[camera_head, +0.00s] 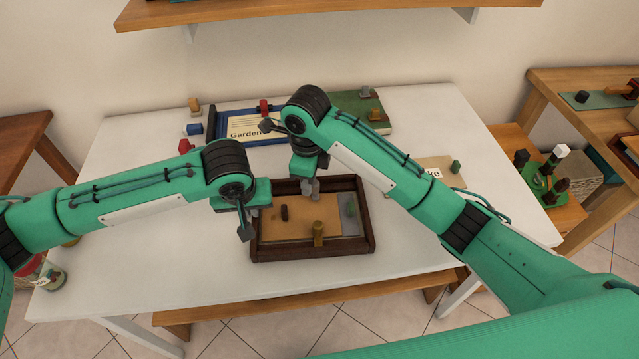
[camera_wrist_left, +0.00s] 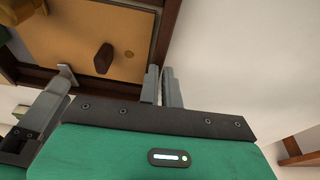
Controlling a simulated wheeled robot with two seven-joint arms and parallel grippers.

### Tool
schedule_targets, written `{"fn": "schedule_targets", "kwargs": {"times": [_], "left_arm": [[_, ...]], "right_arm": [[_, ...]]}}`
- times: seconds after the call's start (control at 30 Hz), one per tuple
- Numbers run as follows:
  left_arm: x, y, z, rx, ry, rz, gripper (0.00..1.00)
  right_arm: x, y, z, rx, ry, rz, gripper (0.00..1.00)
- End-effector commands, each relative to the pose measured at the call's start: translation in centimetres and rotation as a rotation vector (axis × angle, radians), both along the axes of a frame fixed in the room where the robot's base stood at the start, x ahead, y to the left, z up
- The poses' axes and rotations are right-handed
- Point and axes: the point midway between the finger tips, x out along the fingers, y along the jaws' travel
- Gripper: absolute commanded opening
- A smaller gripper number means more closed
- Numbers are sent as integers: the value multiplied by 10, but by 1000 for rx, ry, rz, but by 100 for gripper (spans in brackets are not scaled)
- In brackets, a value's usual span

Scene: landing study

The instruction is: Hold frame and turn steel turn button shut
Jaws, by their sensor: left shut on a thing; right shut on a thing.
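A dark wooden frame (camera_head: 312,252) with a tan back panel (camera_head: 300,207) lies on the white table; its rim also shows in the left wrist view (camera_wrist_left: 166,30). My left gripper (camera_head: 251,214) is shut on the frame's left side, near a corner. My right gripper (camera_head: 312,187) points down at the frame's far side and is shut on a small grey piece, apparently the steel turn button, mostly hidden by the fingers.
Behind the frame lie a blue-edged sign board (camera_head: 240,127) and a green board (camera_head: 357,110) with small pieces. A pale card (camera_head: 440,168) is partly behind my right arm. A jar (camera_head: 50,276) stands at the left. The table in front of the frame is clear.

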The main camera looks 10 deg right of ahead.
Motion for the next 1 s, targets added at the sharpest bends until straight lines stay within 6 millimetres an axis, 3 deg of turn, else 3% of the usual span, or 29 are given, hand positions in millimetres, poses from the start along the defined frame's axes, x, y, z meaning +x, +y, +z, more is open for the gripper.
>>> {"fn": "schedule_targets", "kwargs": {"times": [0.03, 0.33, 0.37, 0.47, 0.8, 1.0], "left_arm": [[-6, 10, -28, 33, 37, 17, 0], [-6, 10, -28, 32, 36, 17, 0], [-6, 10, -28, 32, 36, 17, 0], [-6, 10, -28, 32, 37, 17, 0], [-7, 10, -28, 33, 39, 16, 0], [-7, 10, -27, 34, 40, 16, 0]], "right_arm": [[-6, 1, -11, -7, 21, 2, 9], [-6, 3, -11, -7, 21, -73, 9], [-6, 3, -11, -7, 21, -73, 35], [-5, 2, -11, -6, 18, -74, 55], [-2, 2, -8, -3, 9, -69, 55], [-2, -1, -7, -3, 7, 36, 55]]}}
